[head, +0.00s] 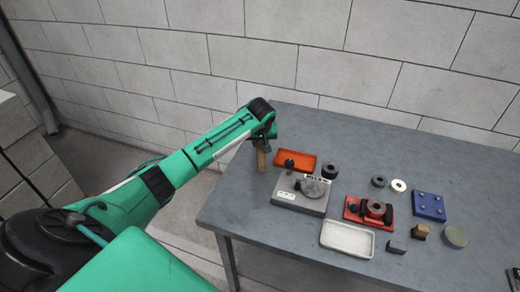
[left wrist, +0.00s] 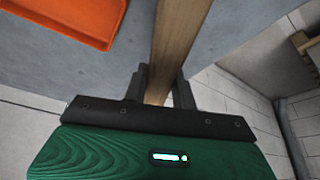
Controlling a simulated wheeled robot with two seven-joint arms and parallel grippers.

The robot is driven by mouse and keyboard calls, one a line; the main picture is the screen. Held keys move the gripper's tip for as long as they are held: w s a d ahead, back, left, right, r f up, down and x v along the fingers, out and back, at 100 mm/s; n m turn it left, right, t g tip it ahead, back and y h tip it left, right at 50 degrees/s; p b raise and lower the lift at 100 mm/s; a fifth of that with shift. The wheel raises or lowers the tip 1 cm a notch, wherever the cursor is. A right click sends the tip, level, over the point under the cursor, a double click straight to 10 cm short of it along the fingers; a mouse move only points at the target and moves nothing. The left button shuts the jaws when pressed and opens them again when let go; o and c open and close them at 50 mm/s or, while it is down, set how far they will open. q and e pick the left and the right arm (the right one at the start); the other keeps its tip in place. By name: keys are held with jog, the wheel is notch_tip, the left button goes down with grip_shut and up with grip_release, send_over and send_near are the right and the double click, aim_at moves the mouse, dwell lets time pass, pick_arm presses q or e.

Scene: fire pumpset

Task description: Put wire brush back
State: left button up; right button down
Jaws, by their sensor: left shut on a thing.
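My left gripper (head: 265,136) is at the far left corner of the table. It is shut on a long wooden piece, which appears to be the handle of the wire brush (head: 261,159). In the left wrist view the fingers (left wrist: 161,90) stand on either side of the wooden handle (left wrist: 180,38). The handle points down from the gripper in the head view. The bristles cannot be made out. An orange tray (head: 296,165) lies just right of the gripper, and it also shows in the left wrist view (left wrist: 72,20). My right gripper is not seen.
The grey table (head: 250,213) also bears a grey block with a round part (head: 299,196), a red fixture (head: 353,213), a white tray (head: 347,240), a blue plate (head: 429,206) and several small parts. The table's left front is bare. A block wall (head: 330,60) stands behind.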

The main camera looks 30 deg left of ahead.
aim_at(260, 149)
pick_arm(q)
notch_tip(260, 149, down, 4)
jog(key=shift+r, duration=0.15)
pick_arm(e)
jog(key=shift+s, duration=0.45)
pick_arm(q)
jog(key=shift+f, duration=0.25)
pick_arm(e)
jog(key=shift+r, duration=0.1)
pick_arm(q)
jog(key=o, duration=0.9)
jog(key=shift+o, duration=0.2)
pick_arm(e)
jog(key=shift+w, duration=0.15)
pick_arm(q)
jog(key=shift+r, duration=0.3)
jog(key=v, duration=1.1)
jog(key=shift+s+d+r, duration=0.15)
jog(key=shift+r, duration=0.15)
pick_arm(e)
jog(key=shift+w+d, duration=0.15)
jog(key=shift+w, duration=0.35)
